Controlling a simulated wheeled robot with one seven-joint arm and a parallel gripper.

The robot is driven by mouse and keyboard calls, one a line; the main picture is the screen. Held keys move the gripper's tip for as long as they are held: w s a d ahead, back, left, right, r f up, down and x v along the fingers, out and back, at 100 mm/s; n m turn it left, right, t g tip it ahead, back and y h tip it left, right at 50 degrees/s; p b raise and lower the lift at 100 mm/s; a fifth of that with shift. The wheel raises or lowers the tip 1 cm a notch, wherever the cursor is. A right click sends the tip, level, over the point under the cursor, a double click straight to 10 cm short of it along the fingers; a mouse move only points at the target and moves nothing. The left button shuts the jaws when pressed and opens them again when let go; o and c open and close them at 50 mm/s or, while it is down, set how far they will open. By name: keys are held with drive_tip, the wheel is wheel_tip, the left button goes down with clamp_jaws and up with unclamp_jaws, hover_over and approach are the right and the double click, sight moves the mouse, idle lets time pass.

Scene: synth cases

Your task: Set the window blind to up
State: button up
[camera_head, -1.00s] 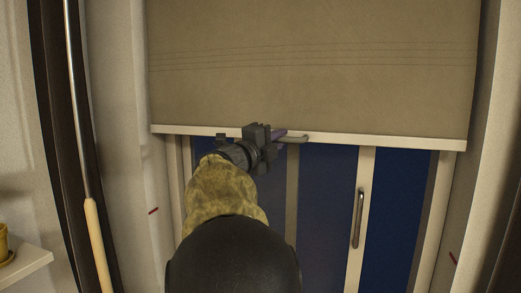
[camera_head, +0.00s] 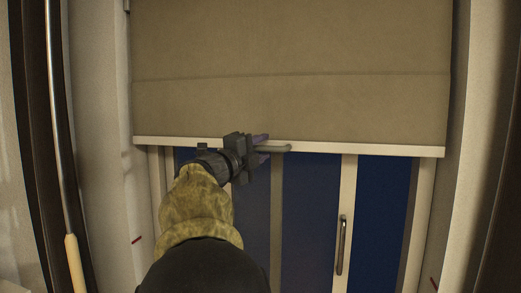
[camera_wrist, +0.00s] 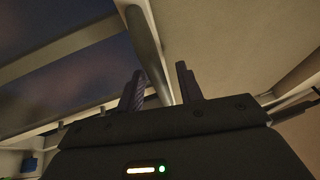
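The beige window blind (camera_head: 290,45) covers the upper part of the window, with a pale bottom rail (camera_head: 370,151) across it. A small grey bar handle (camera_head: 276,149) sticks out at the rail, left of its middle. My gripper (camera_head: 262,149) is at this handle, one purple-grey finger above it and one below. In the wrist view my gripper (camera_wrist: 162,85) has its fingers apart. The handle's end inside the gripper is partly hidden.
Below the blind, dark blue panes stand in cream frames, with a vertical window handle (camera_head: 342,245) at right. Pale walls flank the window. A long pole with a wooden grip (camera_head: 75,262) stands at the left.

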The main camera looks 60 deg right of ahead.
drive_tip(key=b+v, duration=0.7)
drive_tip(key=v, duration=1)
drive_tip(key=shift+a, duration=0.2)
drive_tip(key=shift+w, duration=0.2)
